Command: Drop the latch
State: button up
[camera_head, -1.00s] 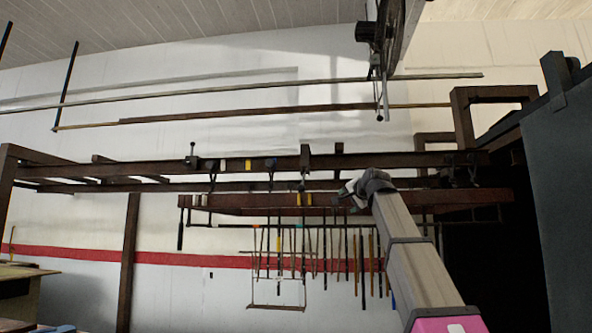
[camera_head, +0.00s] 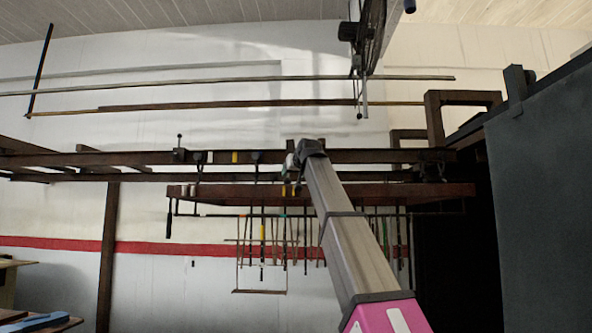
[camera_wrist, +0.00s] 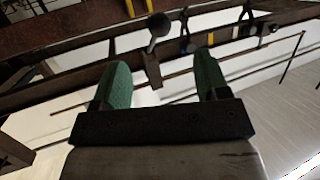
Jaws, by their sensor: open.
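A dark lever with a round knob (camera_wrist: 158,26) stands up from a bracket on a brown rail in the wrist view; it looks like the latch. It lies ahead of my gripper (camera_wrist: 161,64), in line with the gap between the green fingers. The fingers are apart with nothing held, and I see no clear contact. In the head view, my gripper (camera_head: 294,158) is small and partly hidden by my wrist, in front of the long brown rail (camera_head: 370,157). A knobbed upright lever (camera_head: 179,146) stands farther left on that rail; I cannot tell if it is the same one.
Clamps with yellow parts (camera_head: 235,157) sit along the rail. A lower brown beam (camera_head: 225,191) has several rods hanging under it. A dark grey panel (camera_head: 545,200) stands at the right. A dark fitting (camera_head: 366,40) hangs above. White wall lies behind.

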aim_at(288, 179)
jog(key=x, duration=1)
jog(key=c, duration=0.9)
jog(key=shift+o, duration=0.3)
